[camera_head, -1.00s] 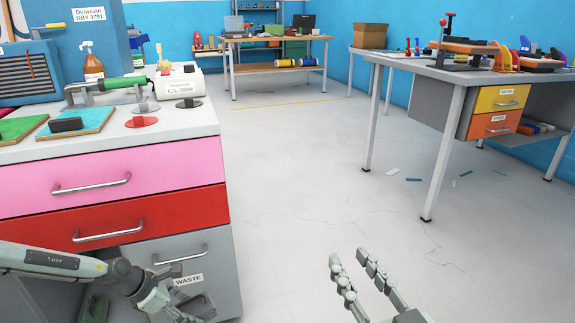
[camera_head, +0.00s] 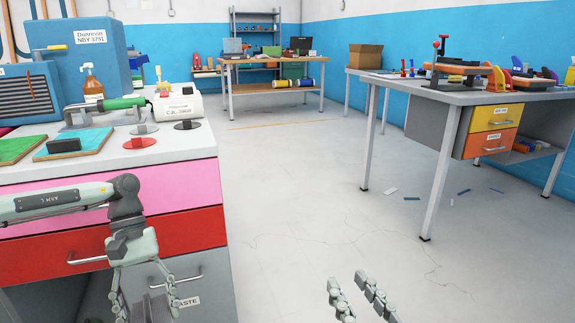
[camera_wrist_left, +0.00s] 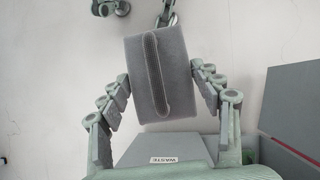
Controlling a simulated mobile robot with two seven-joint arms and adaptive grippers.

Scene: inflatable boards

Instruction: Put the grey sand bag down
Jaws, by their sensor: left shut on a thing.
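The grey sand bag (camera_wrist_left: 177,85) shows in the left wrist view as a grey block with a dark strip on its face. My left gripper (camera_wrist_left: 163,88) has its fingers on both sides of it and holds it up. In the head view my left gripper (camera_head: 146,295) hangs in front of the drawers of the left bench, below the bench top. The sand bag is mostly hidden there. My right gripper (camera_head: 347,283) is open and empty over the floor at the bottom edge.
The left bench top (camera_head: 190,144) bears a teal board (camera_head: 85,142) with a dark block, a red disc (camera_head: 139,143), a grey disc (camera_head: 144,129) and a dark disc (camera_head: 187,125). A grey drawer labelled WASTE (camera_head: 188,302) is below. Open floor (camera_head: 300,200) separates this bench from the right table (camera_head: 455,96).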

